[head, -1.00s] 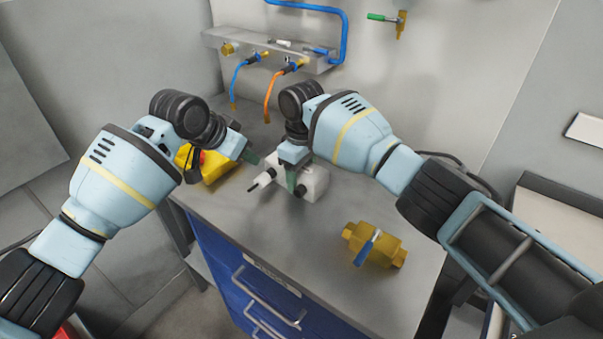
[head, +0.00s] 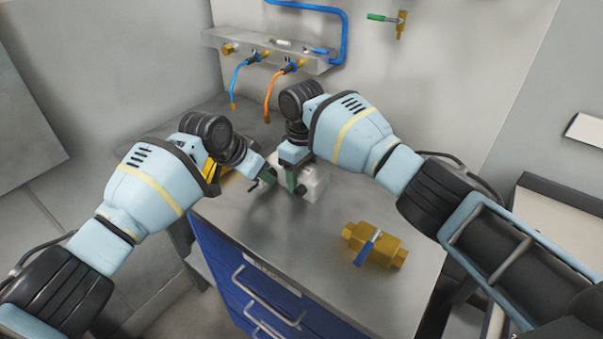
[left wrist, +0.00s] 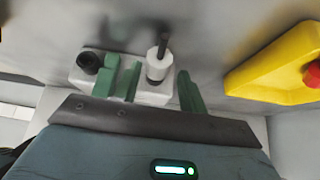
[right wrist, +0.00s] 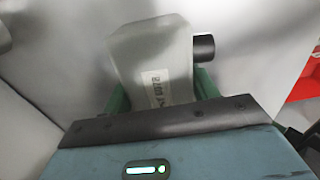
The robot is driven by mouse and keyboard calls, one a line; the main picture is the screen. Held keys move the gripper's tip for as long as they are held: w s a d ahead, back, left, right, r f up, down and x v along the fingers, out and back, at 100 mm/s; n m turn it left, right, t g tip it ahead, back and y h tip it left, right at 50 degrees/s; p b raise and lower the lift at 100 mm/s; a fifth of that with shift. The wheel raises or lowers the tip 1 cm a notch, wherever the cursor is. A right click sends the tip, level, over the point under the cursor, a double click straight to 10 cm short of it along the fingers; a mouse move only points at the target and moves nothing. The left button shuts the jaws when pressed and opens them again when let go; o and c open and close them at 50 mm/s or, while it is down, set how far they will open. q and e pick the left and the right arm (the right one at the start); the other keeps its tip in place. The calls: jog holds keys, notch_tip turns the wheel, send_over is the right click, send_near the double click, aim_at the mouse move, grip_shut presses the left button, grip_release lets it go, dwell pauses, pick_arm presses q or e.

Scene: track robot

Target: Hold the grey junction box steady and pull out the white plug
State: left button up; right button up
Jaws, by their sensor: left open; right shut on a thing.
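The light grey junction box (head: 314,184) stands on the bench top. My right gripper (head: 294,180) is shut on it; in the right wrist view the box (right wrist: 150,60) sits between the green fingers, label showing. In the left wrist view the white plug (left wrist: 158,67), with a dark cable end, stands out from the box (left wrist: 150,98), beside a black round fitting (left wrist: 90,62). My left gripper (left wrist: 160,88) is open, one finger each side of the plug, with gaps showing. In the head view my left gripper (head: 266,178) hides the plug.
A yellow housing with a red button (left wrist: 275,65) is near my left gripper. A brass valve with a blue handle (head: 378,247) lies on the bench (head: 290,235) at the front right. A wall manifold (head: 265,50) with blue and orange hoses is behind.

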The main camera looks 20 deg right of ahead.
pick_arm(q)
jog(key=shift+x, duration=1.55)
jog(key=shift+s, duration=0.1)
jog(key=shift+s+d, duration=0.1)
jog(key=shift+s, duration=0.05)
jog(key=shift+c, duration=0.5)
grip_shut()
